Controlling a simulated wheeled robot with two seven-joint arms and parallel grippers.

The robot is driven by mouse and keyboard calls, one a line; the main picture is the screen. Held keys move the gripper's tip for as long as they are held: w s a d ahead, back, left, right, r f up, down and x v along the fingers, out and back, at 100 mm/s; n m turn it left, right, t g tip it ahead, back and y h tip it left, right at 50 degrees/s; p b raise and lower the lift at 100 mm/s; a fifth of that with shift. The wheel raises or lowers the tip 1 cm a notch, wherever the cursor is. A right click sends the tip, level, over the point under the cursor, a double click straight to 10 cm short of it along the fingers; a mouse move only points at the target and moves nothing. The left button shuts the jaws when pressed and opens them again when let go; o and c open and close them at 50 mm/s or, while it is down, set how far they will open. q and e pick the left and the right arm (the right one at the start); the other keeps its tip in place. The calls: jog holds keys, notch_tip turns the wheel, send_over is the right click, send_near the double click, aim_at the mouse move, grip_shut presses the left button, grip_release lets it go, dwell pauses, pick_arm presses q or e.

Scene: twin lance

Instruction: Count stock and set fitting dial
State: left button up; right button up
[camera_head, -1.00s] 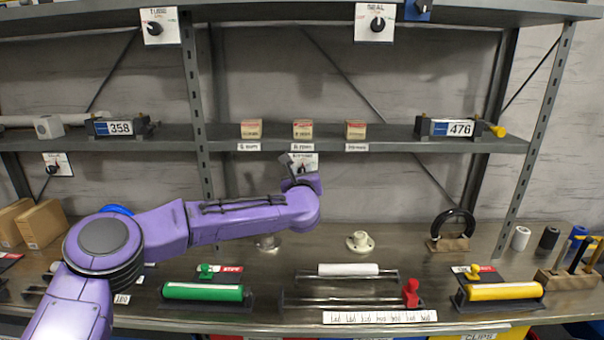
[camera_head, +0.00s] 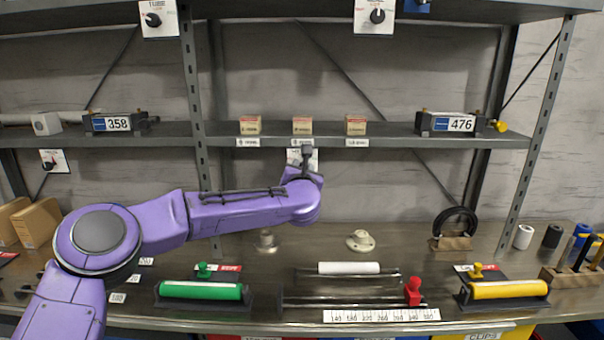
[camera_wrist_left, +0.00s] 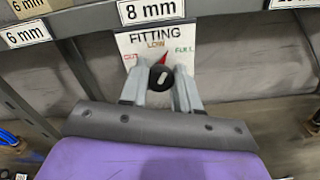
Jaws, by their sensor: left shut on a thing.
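The white FITTING dial plate (camera_wrist_left: 195,45) hangs under the shelf's 8 mm label, marked OUT at left, LOW at top and FULL at right. My left gripper (camera_wrist_left: 160,85) is shut on the dial's black knob (camera_wrist_left: 161,76); a red pointer above the knob points up towards LOW. In the head view my left gripper (camera_head: 306,152) covers much of this dial plate (camera_head: 293,156). Three small cartons, left (camera_head: 249,125), middle (camera_head: 302,125) and right (camera_head: 355,125), stand on the shelf above. My right gripper is out of view.
Counters reading 358 (camera_head: 117,124) and 476 (camera_head: 452,124) stand on the same shelf. Other dials, TUBE (camera_head: 158,18) and SEAL (camera_head: 374,16), hang higher. The bench below holds a green roller (camera_head: 200,290), a yellow roller (camera_head: 508,289) and flanged fittings (camera_head: 361,241).

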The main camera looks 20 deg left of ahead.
pick_arm(q)
jog(key=shift+d+f+m, duration=0.1)
jog(key=shift+m, duration=2.7)
jog(key=o, duration=1.1)
jog(key=shift+c, duration=0.2)
jog(key=b+v, duration=0.4)
jog(key=v, duration=0.6)
jog(key=shift+s+b, duration=0.25)
jog(key=shift+b, duration=0.1)
